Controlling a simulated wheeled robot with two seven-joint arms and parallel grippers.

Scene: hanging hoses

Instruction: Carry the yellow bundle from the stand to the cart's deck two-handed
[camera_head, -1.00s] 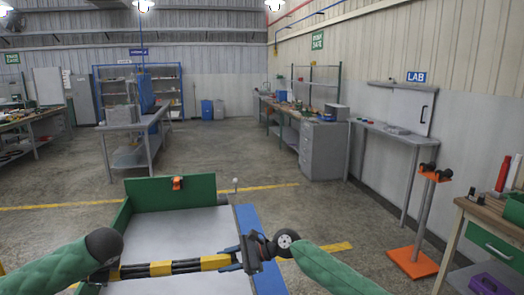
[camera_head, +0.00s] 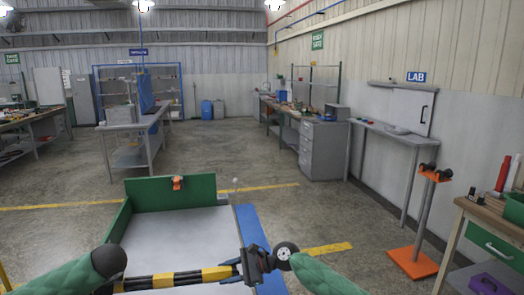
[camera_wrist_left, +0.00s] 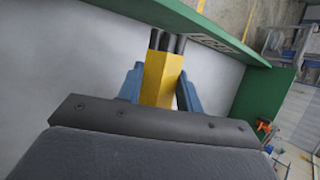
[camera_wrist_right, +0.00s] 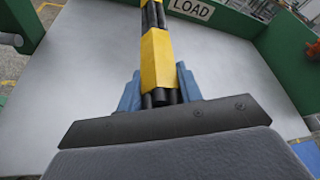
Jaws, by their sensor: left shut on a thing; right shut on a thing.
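The yellow bundle (camera_head: 163,281), black hoses with yellow sleeves, lies crosswise over the pale cart deck (camera_head: 180,238). I cannot tell whether it touches the deck. My right gripper (camera_head: 232,270) is shut on the bundle's right end, with blue fingers either side of a yellow sleeve (camera_wrist_right: 156,62) in the right wrist view. My left gripper is shut on the other end; its blue fingers (camera_wrist_left: 158,88) flank a yellow sleeve (camera_wrist_left: 160,75) in the left wrist view. In the head view my left wrist hides those fingers. An orange stand (camera_head: 408,262) with an empty black-topped cradle is at the right.
Green walls (camera_head: 170,193) edge the deck's far and left sides, with an orange fitting (camera_head: 177,183) on the far one. A blue strip (camera_head: 250,228) runs along the right edge. A wooden workbench (camera_head: 485,215) stands at the right. The floor beyond the cart is clear.

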